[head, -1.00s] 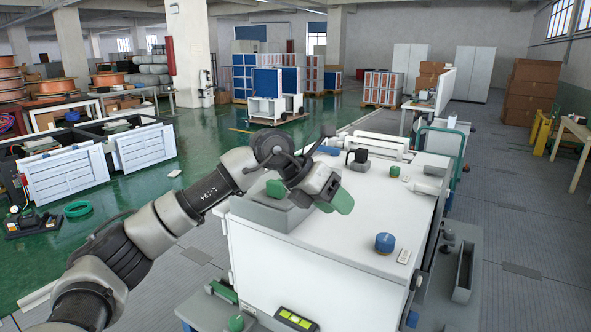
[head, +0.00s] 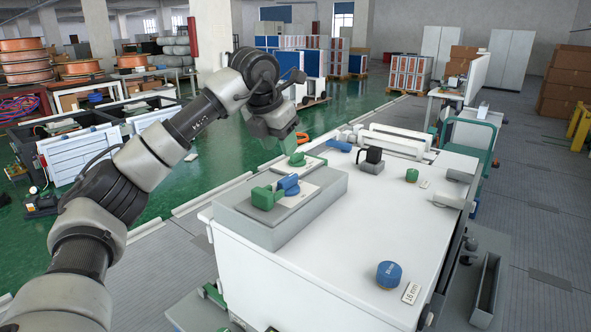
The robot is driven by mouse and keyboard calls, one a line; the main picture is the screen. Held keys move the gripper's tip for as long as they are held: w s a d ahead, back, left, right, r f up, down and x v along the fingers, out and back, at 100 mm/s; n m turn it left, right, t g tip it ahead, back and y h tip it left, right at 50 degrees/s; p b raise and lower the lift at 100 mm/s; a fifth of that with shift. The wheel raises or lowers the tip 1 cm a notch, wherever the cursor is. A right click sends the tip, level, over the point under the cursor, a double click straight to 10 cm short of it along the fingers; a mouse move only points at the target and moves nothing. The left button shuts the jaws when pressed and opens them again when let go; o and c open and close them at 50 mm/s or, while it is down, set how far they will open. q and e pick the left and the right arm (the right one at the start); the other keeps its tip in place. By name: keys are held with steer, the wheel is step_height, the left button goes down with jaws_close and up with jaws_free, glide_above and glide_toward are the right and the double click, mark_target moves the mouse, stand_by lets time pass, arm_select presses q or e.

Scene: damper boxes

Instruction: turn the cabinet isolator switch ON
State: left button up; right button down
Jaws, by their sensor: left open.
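A black-handled piece on a small grey base (head: 371,163) stands upright farther back on the cabinet top. No readable label shows which part is the isolator switch, nor its ON or OFF position. My right gripper is not in view.
A blue round piece (head: 389,274) and a label reading 16 mm (head: 411,293) lie near the cabinet's front right. A green knob (head: 412,175) and white cylinder (head: 454,197) are farther back. The middle of the cabinet top is clear. A trolley handle (head: 490,133) rises behind right.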

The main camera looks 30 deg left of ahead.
mark_target(290, 176)
arm_select(q)
steer(key=x, duration=0.1)
steer(key=p+x, duration=0.1)
steer(key=x, duration=0.2)
steer(key=shift+s+f, duration=0.2)
steer(key=shift+f, duration=0.1)
steer(key=p+x, duration=0.1)
steer(key=x, duration=0.3)
steer(key=shift+w+r, duration=0.1)
steer(key=shift+w, duration=0.1)
steer(key=shift+w+f, duration=0.1)
steer(key=shift+f, duration=0.3)
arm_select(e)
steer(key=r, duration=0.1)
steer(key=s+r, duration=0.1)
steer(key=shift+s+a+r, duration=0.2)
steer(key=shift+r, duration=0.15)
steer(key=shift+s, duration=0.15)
arm_select(q)
jaws_close()
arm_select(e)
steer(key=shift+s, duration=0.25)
